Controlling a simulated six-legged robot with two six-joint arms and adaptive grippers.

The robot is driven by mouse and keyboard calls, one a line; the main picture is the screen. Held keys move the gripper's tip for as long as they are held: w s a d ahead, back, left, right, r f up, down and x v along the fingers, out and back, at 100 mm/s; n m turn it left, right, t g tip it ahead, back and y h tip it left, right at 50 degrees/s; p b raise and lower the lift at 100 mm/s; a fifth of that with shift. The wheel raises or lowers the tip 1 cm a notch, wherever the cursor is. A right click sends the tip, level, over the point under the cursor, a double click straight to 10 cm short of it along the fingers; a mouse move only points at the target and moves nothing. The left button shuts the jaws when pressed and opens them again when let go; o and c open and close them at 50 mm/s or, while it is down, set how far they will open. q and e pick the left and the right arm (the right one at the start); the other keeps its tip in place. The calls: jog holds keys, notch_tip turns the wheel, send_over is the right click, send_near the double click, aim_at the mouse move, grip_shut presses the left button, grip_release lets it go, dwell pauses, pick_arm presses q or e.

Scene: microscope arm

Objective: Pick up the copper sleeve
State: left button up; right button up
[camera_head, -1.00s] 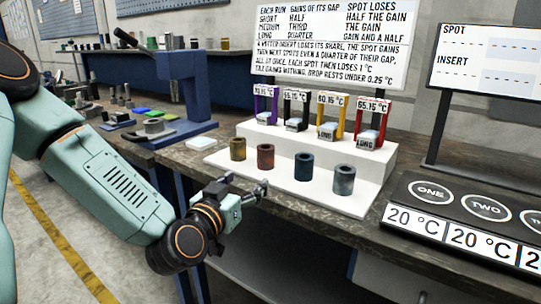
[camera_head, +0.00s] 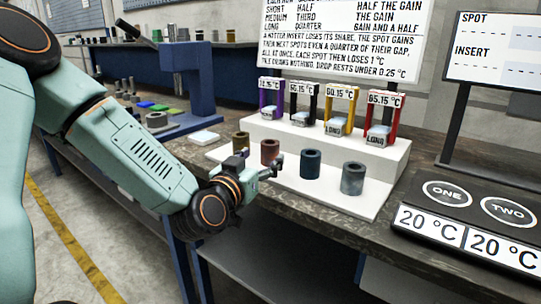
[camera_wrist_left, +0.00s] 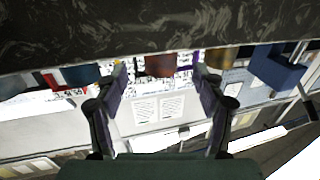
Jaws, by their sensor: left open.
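The copper sleeve (camera_head: 270,150) is a reddish-brown hollow cylinder standing upright on the white stand's low front step. A brass-coloured sleeve (camera_head: 241,141) stands to its left, and a dark blue sleeve (camera_head: 311,164) and a grey-blue sleeve (camera_head: 353,179) stand to its right. My left gripper (camera_head: 271,168) is open and empty just in front of the copper sleeve, partly covering its lower part. In the left wrist view, which looks upside down, the copper sleeve (camera_wrist_left: 160,65) shows between and beyond the two spread fingers (camera_wrist_left: 160,82). My right gripper is not in view.
The white stand (camera_head: 384,150) carries several coloured holders with temperature labels behind the sleeves. A dark panel (camera_head: 470,215) with numbered circles lies at right. A blue microscope-like frame (camera_head: 200,85) stands at left. The bench's front edge runs below my left gripper.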

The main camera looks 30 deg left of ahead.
aim_at(266, 152)
pick_arm(q)
jog(key=w, duration=0.1)
jog(key=w+b, duration=0.1)
jog(key=w, duration=0.1)
jog(key=shift+w+a+r, duration=0.1)
jog(key=shift+w+a, duration=0.2)
jog(key=shift+w+a+r, duration=0.1)
jog(key=shift+w, duration=0.35)
jog(key=shift+c, duration=0.3)
grip_shut()
